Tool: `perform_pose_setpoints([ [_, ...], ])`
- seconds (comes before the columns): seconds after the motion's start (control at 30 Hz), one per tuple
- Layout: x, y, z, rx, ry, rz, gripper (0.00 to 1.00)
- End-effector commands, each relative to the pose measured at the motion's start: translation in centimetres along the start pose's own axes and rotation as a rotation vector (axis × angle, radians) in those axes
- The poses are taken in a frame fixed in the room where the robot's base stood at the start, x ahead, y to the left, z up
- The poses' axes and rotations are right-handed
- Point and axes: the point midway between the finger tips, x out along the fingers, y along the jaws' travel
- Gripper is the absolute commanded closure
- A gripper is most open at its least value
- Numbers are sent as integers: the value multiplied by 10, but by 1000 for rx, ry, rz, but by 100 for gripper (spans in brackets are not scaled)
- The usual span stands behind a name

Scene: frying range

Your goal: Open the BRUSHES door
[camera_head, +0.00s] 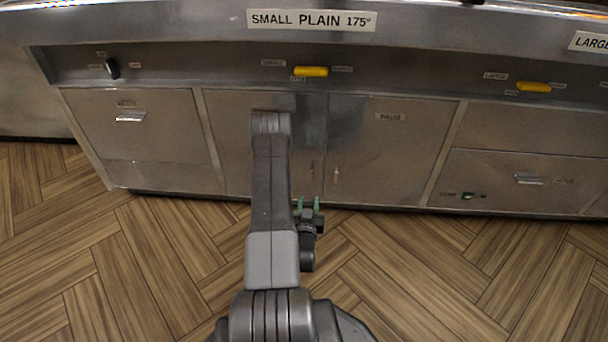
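Two steel cabinet doors stand side by side under the SMALL PLAIN 175° sign, and both look shut. The left door (230,140) is partly hidden by my arm, and no label shows on its visible part. A small upright handle (312,170) sits near its right edge. The right door (385,155) has a small label that I cannot read for sure, and an upright handle (336,176) near its left edge. I cannot read BRUSHES anywhere. My gripper (309,204) has green fingertips standing apart with nothing between them. It appears just below the left door's handle in the picture.
A left panel (145,125) has a pull handle, and a drawer (520,180) with a handle is at the right. Yellow knobs (311,71) and a black knob (112,68) line the upper strip. The wooden floor (130,260) in front is clear.

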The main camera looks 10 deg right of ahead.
Motion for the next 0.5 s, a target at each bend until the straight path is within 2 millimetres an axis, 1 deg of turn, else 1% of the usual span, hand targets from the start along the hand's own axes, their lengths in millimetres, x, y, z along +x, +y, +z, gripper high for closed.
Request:
perform_pose_setpoints([
  [0.07, 1, 1, 2, -1, 7, 2, 65],
  [0.17, 9, 1, 2, 0, 10, 2, 65],
  [0.27, 25, 1, 2, -1, 12, 2, 65],
  [0.5, 77, 1, 3, 0, 12, 1, 65],
])
